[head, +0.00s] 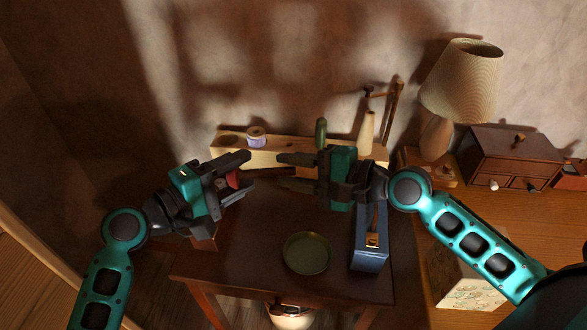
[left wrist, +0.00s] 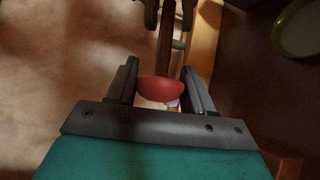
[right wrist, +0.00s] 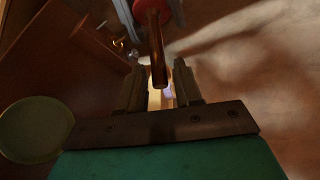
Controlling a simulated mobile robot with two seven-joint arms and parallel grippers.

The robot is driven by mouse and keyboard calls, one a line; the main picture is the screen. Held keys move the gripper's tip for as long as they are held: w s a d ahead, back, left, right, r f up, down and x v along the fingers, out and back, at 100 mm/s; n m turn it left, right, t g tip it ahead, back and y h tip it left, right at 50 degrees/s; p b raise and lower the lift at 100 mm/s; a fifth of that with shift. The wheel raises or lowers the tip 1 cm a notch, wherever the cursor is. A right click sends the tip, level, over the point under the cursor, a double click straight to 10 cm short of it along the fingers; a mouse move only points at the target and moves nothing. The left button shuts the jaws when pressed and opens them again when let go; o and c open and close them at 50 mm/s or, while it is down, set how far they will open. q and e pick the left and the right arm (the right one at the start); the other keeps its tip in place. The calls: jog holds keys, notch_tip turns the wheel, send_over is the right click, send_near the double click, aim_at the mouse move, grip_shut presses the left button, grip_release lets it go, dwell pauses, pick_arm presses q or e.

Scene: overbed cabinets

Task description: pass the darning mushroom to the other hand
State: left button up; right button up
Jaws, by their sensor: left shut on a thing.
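The darning mushroom has a red cap (left wrist: 160,90) and a brown wooden handle (right wrist: 157,48). My left gripper (head: 247,166) is shut on the cap, which shows between its fingers in the left wrist view. The handle points right, toward my right gripper (head: 283,171). My right gripper is open, its fingers apart on either side of the handle's free end in the right wrist view. The head view shows the handle (head: 268,172) in the air between the two grippers.
Below the grippers is a dark wooden table with a round green dish (head: 306,253) and a blue box (head: 370,248). A wooden rack with a thread spool (head: 256,137) stands behind. A lamp (head: 463,80) and a small drawer chest (head: 510,160) stand at right.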

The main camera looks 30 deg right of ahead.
jog(key=shift+o, duration=0.7)
jog(key=shift+s+d, duration=0.1)
jog(key=v, duration=1.1)
jog(key=shift+s+d+r, duration=0.15)
jog(key=shift+s+d, duration=0.1)
jog(key=shift+d, duration=0.05)
pick_arm(q)
jog(key=shift+s, duration=0.15)
pick_arm(e)
jog(key=shift+s, duration=0.1)
